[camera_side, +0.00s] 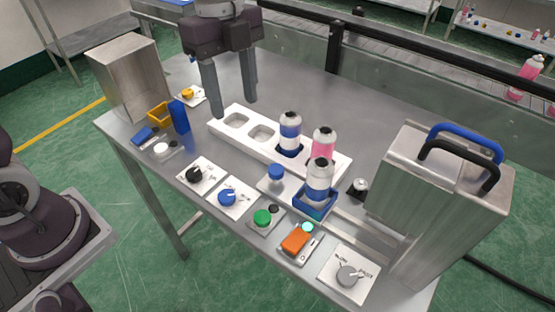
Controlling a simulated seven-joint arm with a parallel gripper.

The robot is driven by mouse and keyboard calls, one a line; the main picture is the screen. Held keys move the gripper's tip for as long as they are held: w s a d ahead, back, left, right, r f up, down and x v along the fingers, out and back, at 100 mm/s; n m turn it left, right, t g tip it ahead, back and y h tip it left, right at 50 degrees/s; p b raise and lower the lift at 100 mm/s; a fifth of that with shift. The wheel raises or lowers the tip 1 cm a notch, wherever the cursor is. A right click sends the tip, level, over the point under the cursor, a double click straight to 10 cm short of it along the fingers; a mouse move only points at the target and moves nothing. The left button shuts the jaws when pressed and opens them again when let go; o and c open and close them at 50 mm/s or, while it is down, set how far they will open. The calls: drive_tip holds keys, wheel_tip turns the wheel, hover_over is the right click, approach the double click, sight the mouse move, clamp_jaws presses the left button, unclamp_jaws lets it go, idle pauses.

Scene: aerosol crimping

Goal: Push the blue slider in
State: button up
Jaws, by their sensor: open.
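My gripper (233,108) hangs open and empty above the back left of the table, with its fingers apart near the left end of the white tray. A square blue holder (314,207) sits at the front right, on a pale metal track beside the steel machine. It looks like the blue slider, though I cannot be sure. A white can with a blue band (319,180) stands upright in it. A short blue cylinder (277,173) stands on the plate just left of the holder. My gripper is well to the left of and behind the holder, apart from it.
The white tray (218,127) holds a blue-banded bottle (290,134) and a pink bottle (323,143). The steel machine (440,185) stands right, with blue and black handles. Knob panels and an orange switch (295,240) line the front. An upright blue block (179,117) stands left.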

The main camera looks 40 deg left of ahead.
sight(276, 168)
drive_tip(key=w+d+f+m+g, duration=0.1)
drive_tip(key=d+f+m, duration=0.1)
drive_tip(key=f, duration=0.2)
drive_tip(key=w+d+f+m+g+h, duration=0.1)
drive_tip(key=d+f+m, duration=0.1)
drive_tip(key=f, duration=0.3)
drive_tip(key=w+d+f+m+g, duration=0.1)
drive_tip(key=d+f+m, duration=0.1)
drive_tip(key=f+m, duration=0.2)
drive_tip(key=shift+f+h, duration=0.3)
drive_tip(key=shift+f, duration=0.45)
clamp_jaws()
drive_tip(key=shift+d, duration=0.1)
